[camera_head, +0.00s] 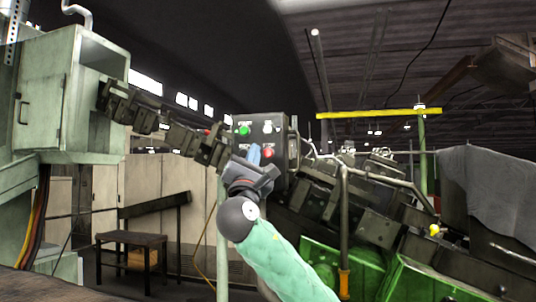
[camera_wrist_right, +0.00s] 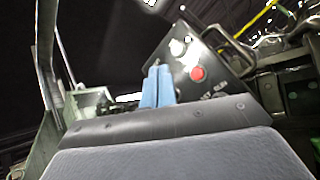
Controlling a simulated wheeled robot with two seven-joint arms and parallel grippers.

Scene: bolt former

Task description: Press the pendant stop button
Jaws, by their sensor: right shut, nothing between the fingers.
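The pendant (camera_head: 281,141) is a dark box hanging near the middle of the head view. Its face carries a green button (camera_head: 243,131) at upper left, a pale knob (camera_head: 267,127) at upper right and a red button (camera_head: 268,153) at lower right. In the right wrist view, the red button (camera_wrist_right: 198,73) shows to the right of my fingers. My right gripper (camera_head: 254,154) is shut and empty, its blue fingertips in front of the pendant face, just left of the red button. I cannot tell whether they touch the face. My left gripper is out of view.
A jointed dark arm (camera_head: 165,127) runs from the pale green cabinet (camera_head: 45,100) to the pendant. Bent metal rails (camera_head: 385,180) and green machinery (camera_head: 385,275) stand to the right. A small table (camera_head: 130,239) stands at lower left.

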